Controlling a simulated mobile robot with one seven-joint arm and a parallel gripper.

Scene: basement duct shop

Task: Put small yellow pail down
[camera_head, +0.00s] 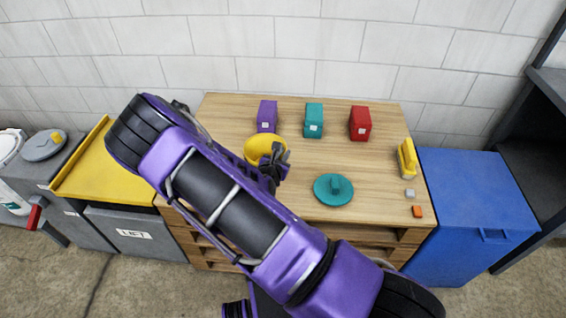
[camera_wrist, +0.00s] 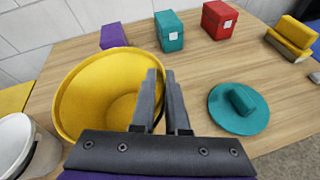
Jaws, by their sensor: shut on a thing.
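The small yellow pail (camera_head: 262,147) is at my gripper (camera_head: 274,160), over the left part of the wooden table (camera_head: 370,200). In the wrist view the yellow pail (camera_wrist: 100,90) is large and tilted, with its open mouth facing the camera. It looks empty inside. My gripper (camera_wrist: 162,75) is shut, its fingers together at the pail's right rim. The pail's underside is hidden, so I cannot tell whether it touches the table.
Purple (camera_head: 267,116), teal (camera_head: 314,120) and red (camera_head: 360,123) boxes stand along the back. A teal lid (camera_head: 333,190) lies front centre; a yellow block-like object (camera_head: 407,158) is at right. A white bucket (camera_wrist: 27,145) shows lower left in the wrist view. Central tabletop is clear.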

